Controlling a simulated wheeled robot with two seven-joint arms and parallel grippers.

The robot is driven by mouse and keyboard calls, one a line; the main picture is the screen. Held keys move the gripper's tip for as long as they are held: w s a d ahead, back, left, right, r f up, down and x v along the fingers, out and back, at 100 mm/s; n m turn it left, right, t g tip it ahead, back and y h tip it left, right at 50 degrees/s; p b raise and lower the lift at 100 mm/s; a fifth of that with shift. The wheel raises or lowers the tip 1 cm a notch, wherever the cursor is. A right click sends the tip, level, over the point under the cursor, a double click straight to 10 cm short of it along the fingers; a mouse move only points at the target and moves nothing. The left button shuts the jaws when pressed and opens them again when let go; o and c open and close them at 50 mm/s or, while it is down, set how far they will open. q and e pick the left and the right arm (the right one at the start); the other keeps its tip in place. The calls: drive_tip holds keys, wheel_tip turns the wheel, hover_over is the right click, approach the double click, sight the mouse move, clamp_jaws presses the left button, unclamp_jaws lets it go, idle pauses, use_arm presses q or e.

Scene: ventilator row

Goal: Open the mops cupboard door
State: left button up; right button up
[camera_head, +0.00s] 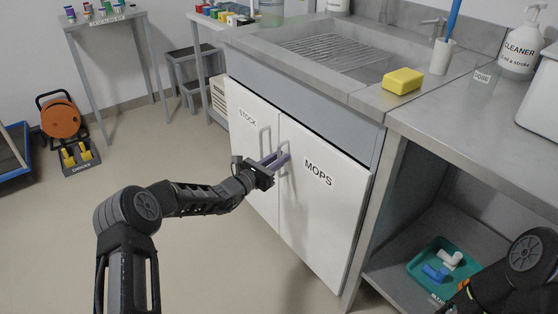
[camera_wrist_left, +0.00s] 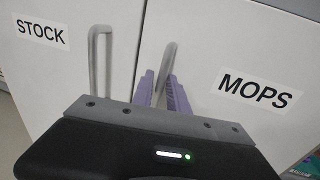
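The mops cupboard door (camera_head: 325,205) is white, carries a MOPS label and looks closed, flush beside the STOCK door (camera_head: 250,135). Its grey upright bar handle (camera_head: 284,173) is near its left edge and also shows in the left wrist view (camera_wrist_left: 169,55). My left gripper (camera_head: 283,157) is at this handle, with its purple fingers (camera_wrist_left: 160,88) on either side of the bar. The gap between them is about as narrow as the bar, and they look shut on it. My right gripper is out of view; only part of my right arm shows at lower right.
The steel sink counter (camera_head: 365,95) overhangs the doors, with a yellow sponge (camera_head: 402,81) near its edge. An open shelf at right holds a green tray (camera_head: 420,264). The floor in front of the doors is clear.

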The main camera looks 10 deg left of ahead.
use_arm(q)
drive_tip(key=shift+c, duration=0.5)
clamp_jaws()
idle(0.9)
